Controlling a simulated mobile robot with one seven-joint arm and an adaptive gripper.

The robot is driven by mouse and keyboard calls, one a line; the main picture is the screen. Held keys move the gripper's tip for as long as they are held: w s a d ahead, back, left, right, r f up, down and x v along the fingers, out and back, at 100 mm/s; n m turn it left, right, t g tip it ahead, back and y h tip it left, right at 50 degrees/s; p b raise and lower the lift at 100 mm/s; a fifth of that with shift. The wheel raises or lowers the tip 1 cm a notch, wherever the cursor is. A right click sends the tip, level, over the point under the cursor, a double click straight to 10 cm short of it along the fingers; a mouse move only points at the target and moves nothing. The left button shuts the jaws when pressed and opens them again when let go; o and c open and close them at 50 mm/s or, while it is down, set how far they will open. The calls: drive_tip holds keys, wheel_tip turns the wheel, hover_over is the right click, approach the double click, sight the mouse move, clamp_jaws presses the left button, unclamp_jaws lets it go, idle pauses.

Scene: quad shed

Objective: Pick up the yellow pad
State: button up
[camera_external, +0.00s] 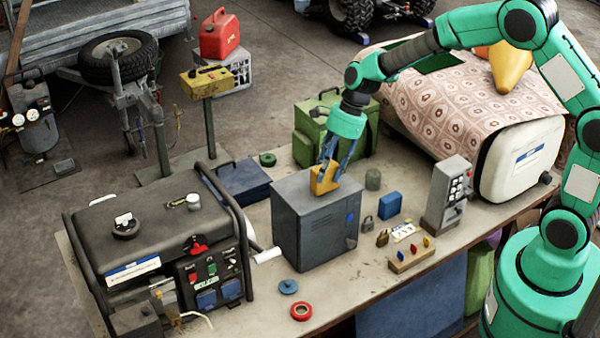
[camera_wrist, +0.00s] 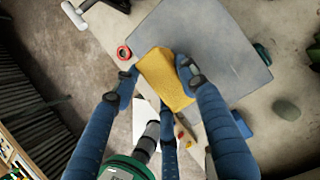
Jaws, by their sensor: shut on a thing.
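The yellow pad (camera_external: 324,180) is at the top of the grey metal cabinet (camera_external: 305,232) in the external view. My gripper (camera_external: 328,170) reaches down from above and is shut on the pad. In the wrist view the yellow pad (camera_wrist: 166,79) sits between the blue fingers of my gripper (camera_wrist: 160,80), with the grey cabinet top (camera_wrist: 215,45) behind it. I cannot tell whether the pad touches the cabinet top or is just above it.
A black generator (camera_external: 155,240) stands left of the cabinet. A blue box (camera_external: 389,205), padlocks and a grey keypad unit (camera_external: 447,193) are to its right. A green case (camera_external: 335,128) is behind. A red tape roll (camera_external: 301,311) lies at the front of the workbench.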

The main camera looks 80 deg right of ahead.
wheel_tip(320, 180, up, 2)
drive_tip(key=shift+s+r, duration=0.1)
drive_tip(key=shift+r, duration=0.05)
drive_tip(key=s+a, duration=0.2)
drive_tip(key=s, duration=0.5)
drive_tip(key=s+a+r, duration=0.1)
drive_tip(key=s+a, duration=0.2)
drive_tip(key=s, duration=0.5)
drive_tip(key=shift+r+b, duration=0.15)
drive_tip(key=shift+b, duration=0.2)
